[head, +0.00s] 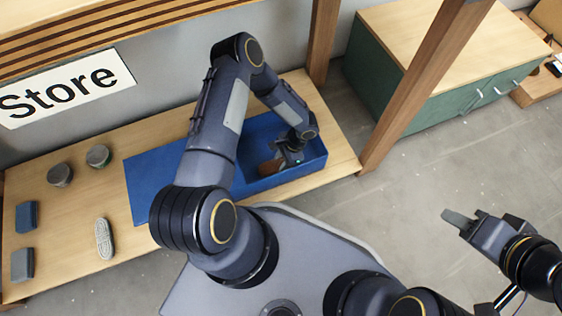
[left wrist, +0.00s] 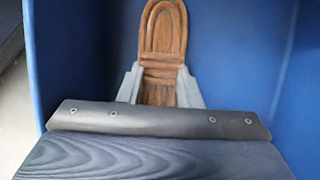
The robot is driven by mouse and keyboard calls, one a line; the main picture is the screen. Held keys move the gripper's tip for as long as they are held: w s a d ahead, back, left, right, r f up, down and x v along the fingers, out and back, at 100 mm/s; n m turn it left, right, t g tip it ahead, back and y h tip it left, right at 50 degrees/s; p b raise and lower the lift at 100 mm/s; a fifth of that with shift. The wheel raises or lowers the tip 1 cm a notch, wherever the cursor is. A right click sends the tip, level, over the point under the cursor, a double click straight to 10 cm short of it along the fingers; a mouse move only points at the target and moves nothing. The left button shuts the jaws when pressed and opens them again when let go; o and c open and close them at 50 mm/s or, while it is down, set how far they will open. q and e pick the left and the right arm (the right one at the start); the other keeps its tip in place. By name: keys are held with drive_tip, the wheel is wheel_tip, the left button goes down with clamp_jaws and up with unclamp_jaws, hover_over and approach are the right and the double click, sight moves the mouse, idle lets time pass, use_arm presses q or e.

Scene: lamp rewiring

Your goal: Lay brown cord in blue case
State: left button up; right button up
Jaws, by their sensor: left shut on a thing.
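The brown cord (head: 267,168) is a flat, long looped bundle inside the blue case (head: 305,171). In the left wrist view the brown cord (left wrist: 163,35) shows its rounded end pointing away, between blue walls (left wrist: 75,65). My left gripper (head: 287,158) reaches down into the right part of the case. Its fingers (left wrist: 160,90) are shut on the near part of the cord, one on each side. Whether the cord touches the case floor is hard to tell. My right gripper (head: 460,219) is off to the right above the floor, with no object visible in it; its finger gap is unclear.
The case stands on a wooden bench (head: 140,262) below a "Store" sign (head: 65,88). Two round dark bundles (head: 60,174), a grey oblong bundle (head: 104,238) and two blue-grey blocks (head: 26,217) lie to the left. A wooden post (head: 405,100) rises right of the bench.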

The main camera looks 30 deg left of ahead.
use_arm(q)
drive_tip(key=shift+r, duration=0.1)
drive_tip(key=o, duration=1)
drive_tip(key=shift+w+r, duration=0.1)
drive_tip(key=shift+r, duration=0.15)
drive_tip(key=p+v, duration=0.4)
drive_tip(key=v, duration=0.7)
drive_tip(key=shift+w+d+r, duration=0.1)
drive_tip(key=shift+d+r, duration=0.05)
drive_tip(key=shift+r, duration=0.05)
